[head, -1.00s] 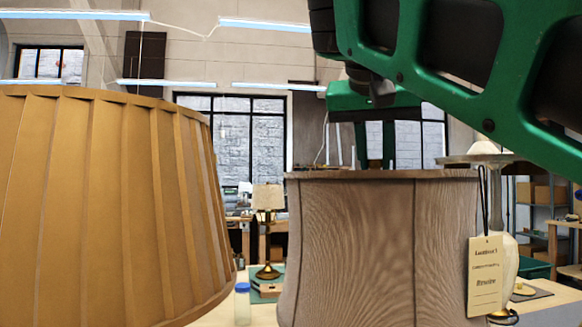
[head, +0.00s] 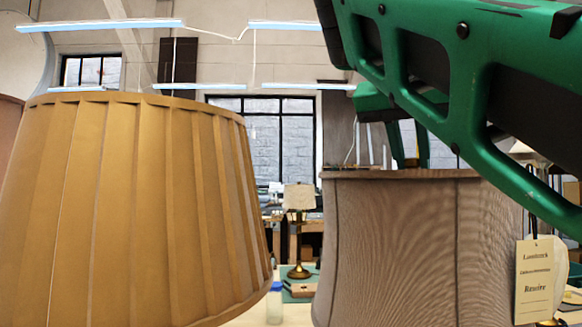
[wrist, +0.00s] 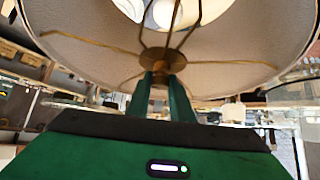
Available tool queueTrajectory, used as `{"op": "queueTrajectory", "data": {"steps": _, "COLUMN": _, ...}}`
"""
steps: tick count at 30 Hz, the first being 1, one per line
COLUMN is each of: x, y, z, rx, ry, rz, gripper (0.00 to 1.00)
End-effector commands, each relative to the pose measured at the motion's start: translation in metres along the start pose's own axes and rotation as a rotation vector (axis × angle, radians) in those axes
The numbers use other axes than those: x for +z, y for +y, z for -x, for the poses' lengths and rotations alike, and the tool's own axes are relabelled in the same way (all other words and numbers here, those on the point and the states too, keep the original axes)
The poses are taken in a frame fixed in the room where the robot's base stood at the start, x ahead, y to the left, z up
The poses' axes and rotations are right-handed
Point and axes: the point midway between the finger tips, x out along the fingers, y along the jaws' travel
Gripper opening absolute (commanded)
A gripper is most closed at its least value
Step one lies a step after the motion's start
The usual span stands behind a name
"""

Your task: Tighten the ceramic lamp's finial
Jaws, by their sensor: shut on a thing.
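The lamp's grey-brown fabric shade (head: 400,250) stands right of centre in the head view, with a paper tag (head: 540,280) hanging in front of its right side. My gripper (head: 411,163) is at the shade's top rim, its green fingers reaching down. In the wrist view the gripper (wrist: 161,80) is shut at the round brass hub (wrist: 160,60) where the shade's wire arms meet. The finial itself is mostly hidden between the fingertips. A white bulb (wrist: 165,12) shows inside the shade. The lamp's base is out of sight in the head view.
A large pleated gold shade (head: 140,210) fills the left of the head view, close to the grey-brown one. A small brass lamp (head: 299,225) and a blue-capped bottle (head: 275,300) stand behind, between the shades. My green arm crosses the upper right.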

Motion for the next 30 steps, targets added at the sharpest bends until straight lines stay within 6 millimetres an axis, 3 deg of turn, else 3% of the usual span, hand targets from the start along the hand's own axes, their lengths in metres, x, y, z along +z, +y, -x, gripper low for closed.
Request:
{"op": "queueTrajectory", "data": {"steps": 3, "x": -0.0005, "y": -0.0003, "z": 0.0007, "rx": -0.001, "ry": 0.003, "rz": 0.000, "gripper": 0.00}}
{"op": "queueTrajectory", "data": {"steps": 4, "x": -0.0005, "y": -0.0002, "z": 0.0007, "rx": -0.001, "ry": 0.003, "rz": 0.000, "gripper": 0.25}}
{"op": "queueTrajectory", "data": {"steps": 6, "x": -0.0005, "y": -0.0002, "z": 0.0007, "rx": -0.001, "ry": 0.003, "rz": 0.000, "gripper": 0.39}}
{"op": "queueTrajectory", "data": {"steps": 30, "x": 0.0002, "y": -0.0007, "z": 0.0001, "rx": -0.082, "ry": 0.000, "rz": 0.081, "gripper": 0.39}}
